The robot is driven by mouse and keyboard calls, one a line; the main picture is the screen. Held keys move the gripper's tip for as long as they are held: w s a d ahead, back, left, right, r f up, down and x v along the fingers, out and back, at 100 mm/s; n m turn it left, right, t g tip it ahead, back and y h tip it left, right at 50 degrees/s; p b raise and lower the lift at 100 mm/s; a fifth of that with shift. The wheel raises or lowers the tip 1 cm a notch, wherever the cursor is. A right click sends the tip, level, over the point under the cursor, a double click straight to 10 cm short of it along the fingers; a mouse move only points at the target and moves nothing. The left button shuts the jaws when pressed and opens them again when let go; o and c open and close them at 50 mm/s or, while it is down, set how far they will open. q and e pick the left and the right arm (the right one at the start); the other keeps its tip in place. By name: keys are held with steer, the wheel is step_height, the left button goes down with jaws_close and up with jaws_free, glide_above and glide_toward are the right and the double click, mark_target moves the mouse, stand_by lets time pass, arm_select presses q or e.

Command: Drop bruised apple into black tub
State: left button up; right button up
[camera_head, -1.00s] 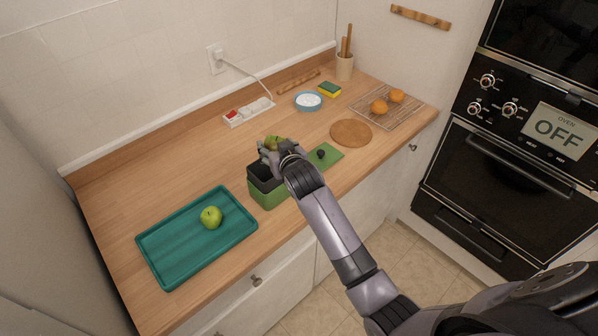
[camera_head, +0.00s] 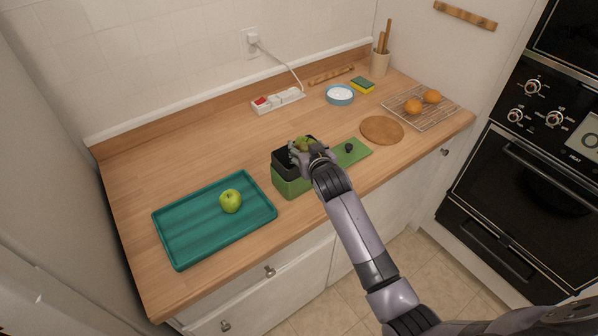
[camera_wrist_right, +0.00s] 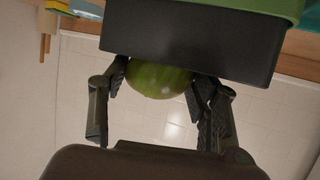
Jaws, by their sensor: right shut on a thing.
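My right gripper (camera_head: 305,149) is shut on a green apple (camera_head: 303,143) at the black tub (camera_head: 284,163), the dark upper part of a green box (camera_head: 290,187) on the counter. In the right wrist view the apple (camera_wrist_right: 160,80) sits between both fingers, partly hidden behind the dark tub wall (camera_wrist_right: 190,40). I cannot tell how far it is inside the rim. No bruise is clear on its visible side. A second green apple (camera_head: 231,201) lies on the teal tray (camera_head: 190,237). My left gripper is not in view.
A green lid with a black knob (camera_head: 352,153) lies right of the box. Behind are a power strip (camera_head: 278,101), a blue bowl (camera_head: 340,95) and a sponge (camera_head: 362,84). A round board (camera_head: 382,130) and a rack with oranges (camera_head: 414,106) stand to the right.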

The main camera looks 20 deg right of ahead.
steer(key=o, duration=1)
steer(key=shift+r, duration=0.1)
steer(key=shift+c, duration=0.2)
steer(key=o, duration=0.4)
steer(key=shift+c, duration=0.2)
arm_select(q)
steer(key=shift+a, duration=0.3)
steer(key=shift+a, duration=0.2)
arm_select(e)
steer(key=shift+s, duration=0.15)
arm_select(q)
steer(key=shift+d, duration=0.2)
arm_select(e)
steer(key=v, duration=1.1)
steer(key=shift+s, duration=0.4)
